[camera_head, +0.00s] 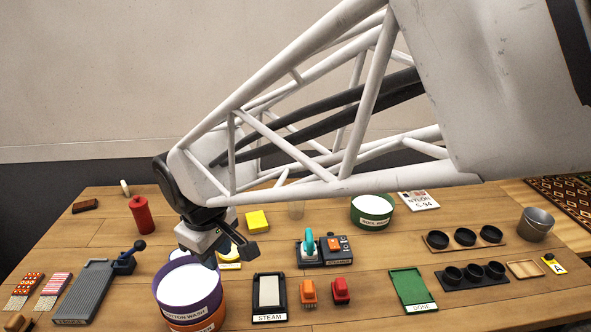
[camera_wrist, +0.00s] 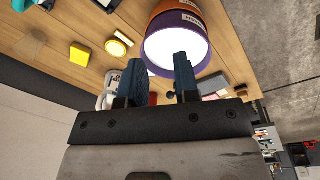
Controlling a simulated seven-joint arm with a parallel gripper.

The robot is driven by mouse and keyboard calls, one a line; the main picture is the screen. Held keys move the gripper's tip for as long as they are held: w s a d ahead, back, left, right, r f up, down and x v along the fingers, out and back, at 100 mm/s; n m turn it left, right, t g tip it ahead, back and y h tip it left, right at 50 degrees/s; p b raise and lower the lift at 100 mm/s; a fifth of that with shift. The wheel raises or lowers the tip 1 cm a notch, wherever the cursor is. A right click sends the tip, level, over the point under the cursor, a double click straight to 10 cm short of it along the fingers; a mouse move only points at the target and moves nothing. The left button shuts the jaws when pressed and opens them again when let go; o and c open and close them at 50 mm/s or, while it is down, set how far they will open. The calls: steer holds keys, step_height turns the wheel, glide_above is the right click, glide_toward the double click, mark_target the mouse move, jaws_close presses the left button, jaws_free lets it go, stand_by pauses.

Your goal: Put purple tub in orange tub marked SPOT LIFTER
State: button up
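The purple tub (camera_head: 186,306), with a white fill and a label reading "...TTON WASH", stands upright at the front left. The orange tub (camera_head: 205,323) shows directly below it, with the purple tub's lower part at or inside its rim; how deep it sits is hidden. The orange tub's label is cut off by the picture edge. In the wrist view the purple tub (camera_wrist: 206,62) is beyond my fingers and the orange tub (camera_wrist: 165,16) is behind it. My gripper (camera_head: 230,258) is open beside the purple tub's rim, its fingers (camera_wrist: 168,62) apart with nothing gripped.
A yellow dish (camera_head: 230,262) is close behind the tubs. A grey ribbed board (camera_head: 85,292) lies to the left, and a STEAM pad (camera_head: 269,296) to the right. A green tub (camera_head: 371,212), steamer (camera_head: 323,251), black cups (camera_head: 465,237) and metal bucket (camera_head: 535,225) stand farther right.

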steer(key=s+d+m, duration=0.3)
steer(key=d+m, duration=0.1)
steer(key=d, duration=0.5)
steer(key=s+d+r+m+t, duration=0.1)
steer(key=s+d+m, duration=0.2)
steer(key=d, duration=0.7)
steer(key=s+d+m, duration=0.4)
steer(key=d, duration=0.6)
steer(key=shift+r+m, duration=0.4)
